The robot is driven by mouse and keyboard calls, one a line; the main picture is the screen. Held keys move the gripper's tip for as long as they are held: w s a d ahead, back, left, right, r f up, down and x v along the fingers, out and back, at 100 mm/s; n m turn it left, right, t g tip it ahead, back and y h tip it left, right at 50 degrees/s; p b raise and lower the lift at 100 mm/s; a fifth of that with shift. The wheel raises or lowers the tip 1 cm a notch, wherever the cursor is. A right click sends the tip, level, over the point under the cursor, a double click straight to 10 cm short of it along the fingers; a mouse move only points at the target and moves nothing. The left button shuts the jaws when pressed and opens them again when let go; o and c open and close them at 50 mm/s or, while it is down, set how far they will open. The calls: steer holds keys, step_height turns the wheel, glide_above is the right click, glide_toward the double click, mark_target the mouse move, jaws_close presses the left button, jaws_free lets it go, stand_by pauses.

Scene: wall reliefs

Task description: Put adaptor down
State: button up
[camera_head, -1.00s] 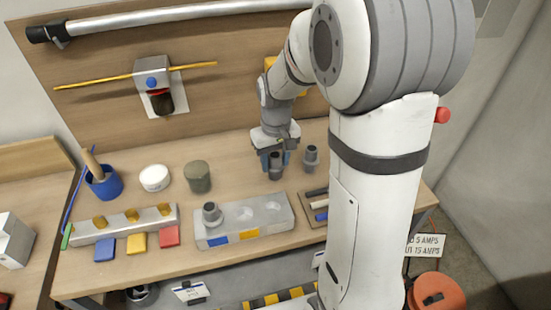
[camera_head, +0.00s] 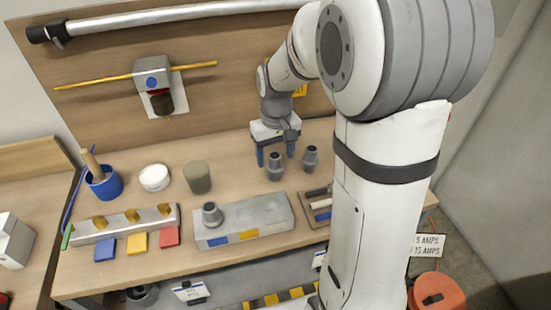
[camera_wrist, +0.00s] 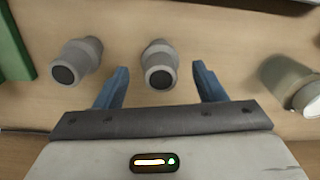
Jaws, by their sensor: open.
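A grey adaptor (camera_head: 275,167) stands upright on the wooden table, with my gripper (camera_head: 276,157) just above and behind it. In the wrist view the same adaptor (camera_wrist: 160,65) shows between the two blue fingers of my gripper (camera_wrist: 159,88), apart from both. The gripper is open and holds nothing. A second grey adaptor (camera_head: 311,158) stands just to the right; it is at the left in the wrist view (camera_wrist: 77,62). A third adaptor (camera_head: 212,214) sits in the left hole of a grey block (camera_head: 265,222).
A tray (camera_head: 312,212) with small bars lies at the right. A valve (camera_head: 152,80) and a pipe (camera_head: 190,12) are on the back panel.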

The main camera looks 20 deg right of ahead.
step_height(320, 180, up, 9)
steer(key=s+f+m+t, duration=0.1)
steer(key=s+f+t, duration=0.1)
steer(key=s, duration=1.5)
steer(key=shift+f+m+t, duration=0.2)
steer(key=shift+m+t, duration=0.2)
steer(key=shift+d, duration=0.1)
